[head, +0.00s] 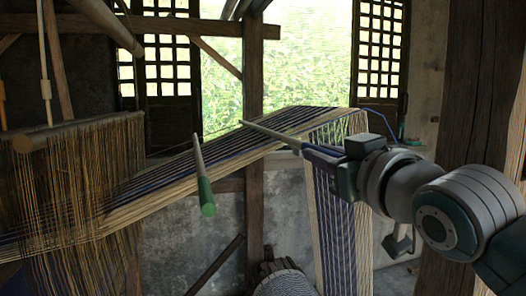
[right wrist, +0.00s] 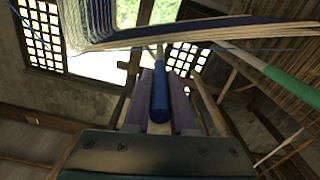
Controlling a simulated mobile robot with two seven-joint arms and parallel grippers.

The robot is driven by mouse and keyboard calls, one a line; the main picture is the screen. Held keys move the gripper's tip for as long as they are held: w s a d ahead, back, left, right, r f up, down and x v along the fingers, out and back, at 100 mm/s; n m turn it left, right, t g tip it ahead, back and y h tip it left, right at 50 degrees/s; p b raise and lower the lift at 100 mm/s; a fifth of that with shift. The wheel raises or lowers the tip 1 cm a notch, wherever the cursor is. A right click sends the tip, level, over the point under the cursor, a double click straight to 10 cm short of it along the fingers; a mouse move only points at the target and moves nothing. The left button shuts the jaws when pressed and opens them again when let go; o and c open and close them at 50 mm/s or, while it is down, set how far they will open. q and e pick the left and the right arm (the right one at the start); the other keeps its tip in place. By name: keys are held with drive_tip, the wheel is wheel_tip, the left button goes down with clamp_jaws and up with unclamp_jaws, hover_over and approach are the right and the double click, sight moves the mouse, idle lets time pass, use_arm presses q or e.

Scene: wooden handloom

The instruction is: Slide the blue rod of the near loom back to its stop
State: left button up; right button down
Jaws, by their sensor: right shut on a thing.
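The blue rod (right wrist: 159,98) has a blue end lying between the two fingers of my right gripper (right wrist: 160,105) in the right wrist view. In the head view its pale shaft (head: 268,132) runs from the gripper up and left to the warp threads. My right gripper (head: 318,156) is shut on the blue end, which the fingers partly hide. It is beside the raised bend of the near loom's warp (head: 160,192). The rod's stop cannot be made out. My left gripper is not in view.
A second rod with a green end (head: 207,197) sticks out left of my right gripper; it also shows at right in the right wrist view (right wrist: 278,76). A wooden post (head: 253,80) stands behind. Hanging cords (head: 80,175) fill the left. A ribbed roller (head: 283,280) is below.

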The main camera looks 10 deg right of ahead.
drive_tip(key=c, duration=0.8)
unclamp_jaws()
drive_tip(key=shift+o, duration=0.2)
drive_tip(key=shift+s, duration=0.15)
drive_tip(key=s, duration=0.9)
drive_tip(key=shift+s+d+b, duration=0.15)
drive_tip(key=shift+s+b, duration=0.2)
drive_tip(key=shift+b, duration=0.05)
